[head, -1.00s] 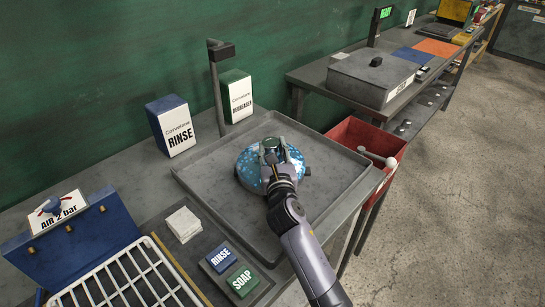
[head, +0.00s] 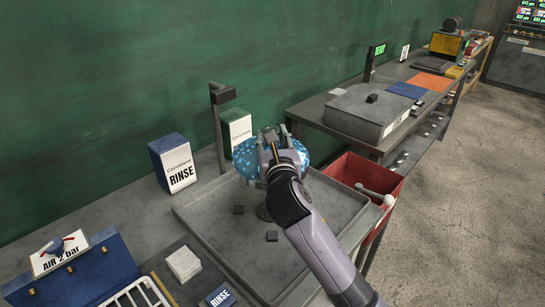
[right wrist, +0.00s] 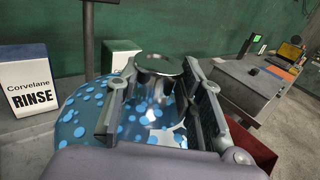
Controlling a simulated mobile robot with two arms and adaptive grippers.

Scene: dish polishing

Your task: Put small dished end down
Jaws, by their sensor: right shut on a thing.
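The small dished end (head: 243,160) is a shiny metal dome dotted with light blue spots. In the head view it is held up above the grey tray (head: 190,218), clear of the tray floor. My right gripper (head: 272,133) is shut on the round metal neck at its top. In the right wrist view the two fingers stand either side of the shiny neck (right wrist: 160,65), and the spotted dome (right wrist: 75,118) spreads out below. My gripper and wrist hide part of the dome. My left gripper is not in view.
Small dark pads (head: 271,236) and a dark round piece (head: 263,213) are on the tray floor. RINSE (head: 174,162) and green-topped boxes (head: 236,129) and a post (head: 218,130) stand behind. A red bin (head: 350,180) is right. A grey lidded box (head: 365,112) stands on the far bench.

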